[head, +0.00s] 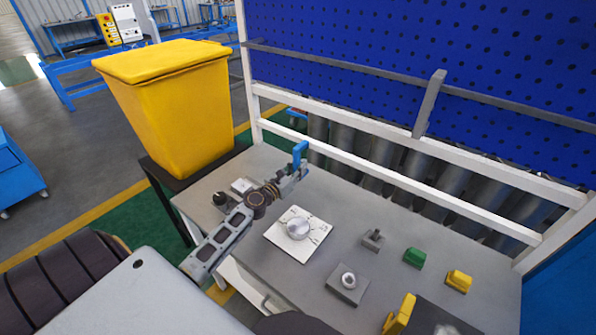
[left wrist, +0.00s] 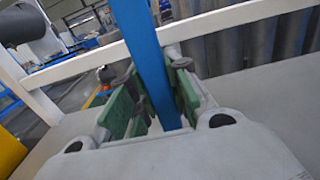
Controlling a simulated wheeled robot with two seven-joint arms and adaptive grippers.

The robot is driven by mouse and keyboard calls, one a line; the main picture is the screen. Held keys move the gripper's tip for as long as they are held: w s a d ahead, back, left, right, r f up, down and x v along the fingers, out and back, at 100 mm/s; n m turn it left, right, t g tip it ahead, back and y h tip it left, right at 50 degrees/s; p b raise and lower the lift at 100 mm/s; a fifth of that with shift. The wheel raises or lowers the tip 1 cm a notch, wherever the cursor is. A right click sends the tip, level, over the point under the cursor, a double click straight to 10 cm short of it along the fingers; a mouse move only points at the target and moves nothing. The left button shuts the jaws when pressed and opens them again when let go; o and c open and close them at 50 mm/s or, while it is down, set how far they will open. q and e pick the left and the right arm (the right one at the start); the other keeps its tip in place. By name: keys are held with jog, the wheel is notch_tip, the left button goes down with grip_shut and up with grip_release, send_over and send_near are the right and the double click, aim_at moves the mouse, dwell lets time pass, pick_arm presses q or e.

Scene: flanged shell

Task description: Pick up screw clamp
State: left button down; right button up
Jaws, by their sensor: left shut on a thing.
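The screw clamp shows as a blue bar (head: 300,153) standing up from my left gripper (head: 296,173) in the head view, above the far left part of the table. In the left wrist view the blue bar (left wrist: 150,60) runs between the green-padded fingers of my left gripper (left wrist: 152,100). The left gripper is shut on it. The rest of the clamp is hidden or too small to make out. Whether it touches the table cannot be told. My right gripper is not in view.
The grey table (head: 330,245) bears a white plate with a silver disc (head: 300,228), a grey block with a ring (head: 348,284), a small grey part (head: 373,240), a green block (head: 414,258) and a yellow block (head: 459,281). A white frame (head: 400,180) borders its back. A yellow bin (head: 172,110) stands left.

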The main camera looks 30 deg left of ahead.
aim_at(295, 164)
pick_arm(q)
jog(key=shift+r+p, duration=1.1)
jog(key=shift+r, duration=0.65)
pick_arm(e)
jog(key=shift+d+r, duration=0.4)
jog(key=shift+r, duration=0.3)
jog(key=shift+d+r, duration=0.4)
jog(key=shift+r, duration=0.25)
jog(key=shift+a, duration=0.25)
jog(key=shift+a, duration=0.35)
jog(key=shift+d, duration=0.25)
